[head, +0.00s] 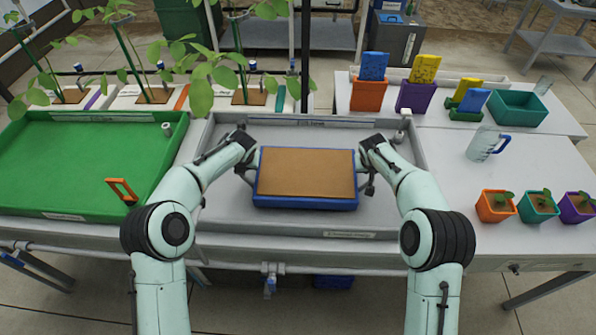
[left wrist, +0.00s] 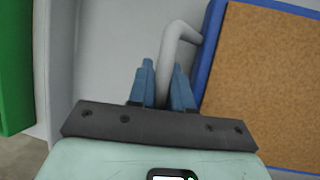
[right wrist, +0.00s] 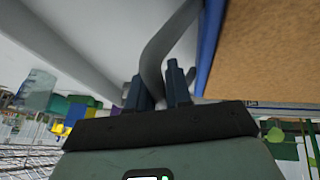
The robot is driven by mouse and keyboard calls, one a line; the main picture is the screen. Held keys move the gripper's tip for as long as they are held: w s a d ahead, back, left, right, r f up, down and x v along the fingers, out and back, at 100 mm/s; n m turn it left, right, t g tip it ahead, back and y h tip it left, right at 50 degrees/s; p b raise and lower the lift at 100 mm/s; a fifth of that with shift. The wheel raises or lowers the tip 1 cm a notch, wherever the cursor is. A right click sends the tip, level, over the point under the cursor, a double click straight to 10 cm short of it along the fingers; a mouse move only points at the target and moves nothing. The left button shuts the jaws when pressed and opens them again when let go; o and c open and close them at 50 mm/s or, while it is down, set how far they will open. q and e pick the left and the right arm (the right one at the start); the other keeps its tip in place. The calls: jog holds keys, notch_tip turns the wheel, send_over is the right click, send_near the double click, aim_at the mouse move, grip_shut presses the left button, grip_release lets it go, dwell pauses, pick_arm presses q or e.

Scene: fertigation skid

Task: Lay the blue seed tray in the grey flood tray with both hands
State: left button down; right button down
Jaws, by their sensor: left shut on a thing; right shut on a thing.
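The blue seed tray (head: 305,203), filled with flat brown material, is over the middle of the grey flood tray (head: 228,213), within its walls. It looks about level in the head view; I cannot tell whether its underside touches the floor of the flood tray. My left gripper (left wrist: 165,82) is shut on the grey handle (left wrist: 172,45) at the seed tray's left end. My right gripper (right wrist: 160,82) is shut on the grey handle (right wrist: 158,50) at its right end. In the head view the fingers are mostly hidden by my wrists.
To the right, a white table carries a jug (head: 484,145), small seedling pots (head: 538,205), a teal bin (head: 517,108) and coloured sponges (head: 424,69).

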pick_arm(q)
jog(key=shift+d+f, duration=0.1)
jog(key=shift+f, duration=0.45)
pick_arm(e)
jog(key=shift+a+f, duration=0.1)
jog(key=shift+f, duration=0.5)
pick_arm(q)
jog(key=c, duration=1)
grip_release()
jog(key=shift+c, duration=0.2)
pick_arm(e)
jog(key=c, duration=1)
grip_release()
jog(key=shift+c, duration=0.2)
pick_arm(q)
jog(key=v, duration=1.1)
jog(key=shift+s+r, duration=0.15)
jog(key=shift+s+d+r, duration=0.1)
jog(key=shift+r, duration=0.1)
pick_arm(e)
jog(key=v, duration=1.2)
pick_arm(q)
jog(key=shift+r, duration=0.1)
